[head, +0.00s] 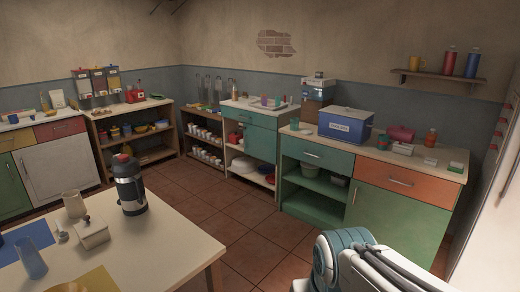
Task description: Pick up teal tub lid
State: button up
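I cannot make out a teal tub lid for certain in the head view. A small teal-green item (294,124) stands at the left end of the right-hand counter, left of a blue box; it is too small to tell what it is. My arm, white and teal, shows at the lower right, but my gripper is out of view.
A cream table (150,254) at the lower left holds a dark flask (128,186), a beige mug (74,204) and a small lidded box (92,234). The blue box (345,125) stands on the right-hand counter (410,165). Tiled floor (235,225) between is clear.

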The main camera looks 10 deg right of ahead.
aim_at(384, 140)
jog(key=z, duration=0.2)
jog(key=i, duration=2)
jog(key=z, duration=0.8)
jog(key=i, duration=1.6)
jog(key=z, duration=0.85)
jog(key=i, duration=0.95)
jog(key=z, duration=0.25)
